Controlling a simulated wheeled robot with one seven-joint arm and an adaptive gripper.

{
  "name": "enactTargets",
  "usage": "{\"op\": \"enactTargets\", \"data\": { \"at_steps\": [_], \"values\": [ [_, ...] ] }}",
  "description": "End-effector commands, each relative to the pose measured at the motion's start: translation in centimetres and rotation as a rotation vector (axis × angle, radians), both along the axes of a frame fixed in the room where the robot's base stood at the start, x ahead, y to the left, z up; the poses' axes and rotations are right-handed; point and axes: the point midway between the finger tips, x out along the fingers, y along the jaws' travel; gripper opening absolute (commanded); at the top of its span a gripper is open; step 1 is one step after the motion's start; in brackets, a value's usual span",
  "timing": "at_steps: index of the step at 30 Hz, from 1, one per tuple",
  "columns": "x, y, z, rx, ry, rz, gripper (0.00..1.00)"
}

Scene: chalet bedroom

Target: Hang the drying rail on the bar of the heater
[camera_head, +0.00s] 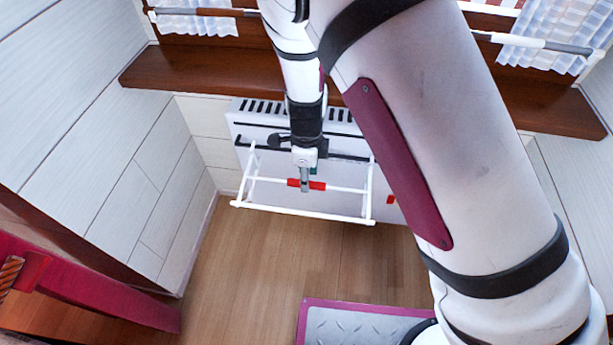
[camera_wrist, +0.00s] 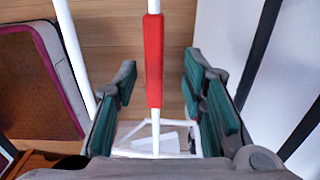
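The drying rail (camera_head: 300,215) is a white frame with a red grip (camera_head: 316,185) on its middle rod. It stands out from the front of the white heater (camera_head: 243,122), and its upper ends meet the heater's black bar (camera_head: 347,156). I cannot tell whether its hooks are over the bar. My gripper (camera_head: 304,179) is at the red grip. In the wrist view, the teal finger pads of my gripper (camera_wrist: 160,72) stand apart on either side of the red grip (camera_wrist: 154,55), with gaps on both sides. The bar shows dark at right (camera_wrist: 258,55).
A brown wooden sill (camera_head: 190,75) runs above the heater, with curtains (camera_head: 545,40) over it. A grey, magenta-edged mat or panel (camera_head: 350,325) lies on the wooden floor. The floor (camera_head: 250,250) in front of the heater is clear. A plank wall stands at left.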

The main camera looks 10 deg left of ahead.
Motion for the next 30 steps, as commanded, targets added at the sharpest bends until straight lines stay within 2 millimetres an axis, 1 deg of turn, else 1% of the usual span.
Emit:
{"op": "enactTargets", "data": {
  "at_steps": [9, 12, 15, 19, 27, 30],
  "values": [
    [0.0, 0.2, 6.3, 0.004, -0.003, 0.002, 0.38],
    [0.0, 0.1, 8.1, 0.003, -0.003, 0.003, 0.38],
    [0.0, 0.1, 9.5, 0.003, -0.002, 0.001, 0.38],
    [0.0, 0.1, 10.6, 0.002, -0.001, 0.001, 0.38],
    [0.0, -0.1, 11.1, 0.004, 0.002, 0.004, 0.38],
    [-0.3, -0.7, 12.2, 0.021, 0.012, 0.034, 0.38]
  ]
}}
